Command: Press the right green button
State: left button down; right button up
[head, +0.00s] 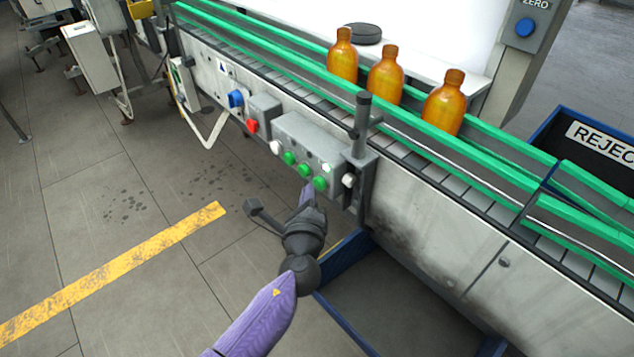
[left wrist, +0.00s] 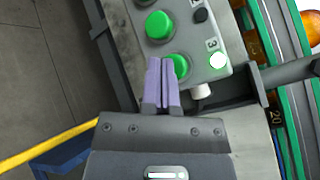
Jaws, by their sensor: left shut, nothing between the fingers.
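A grey control box (head: 297,139) on the conveyor's side carries a row of green buttons. The right green button (head: 320,183) is the one nearest the box's right end; it also shows in the left wrist view (left wrist: 181,66), partly covered by my fingertips. The middle green button (head: 304,171) sits to its left and shows in the left wrist view (left wrist: 159,25). My left gripper (head: 308,187) is shut and empty, its purple fingers (left wrist: 163,65) just in front of the right green button. I cannot tell whether they touch it. My right gripper is out of view.
A white lit lamp (head: 326,168) marked 3 is beside the right button. A white knob (head: 348,180) and a dark post (head: 361,125) stand right of it. Amber bottles (head: 385,75) stand on the green-railed conveyor. A blue-rimmed bin (head: 345,262) lies below.

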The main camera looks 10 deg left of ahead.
pick_arm(q)
jog(key=shift+s+a, duration=0.2)
jog(key=shift+s, duration=0.1)
jog(key=s+a, duration=0.1)
jog(key=s, duration=0.1)
jog(key=s+a+p, duration=0.1)
jog(key=s+a, duration=0.1)
dwell(0.5)
dwell(0.5)
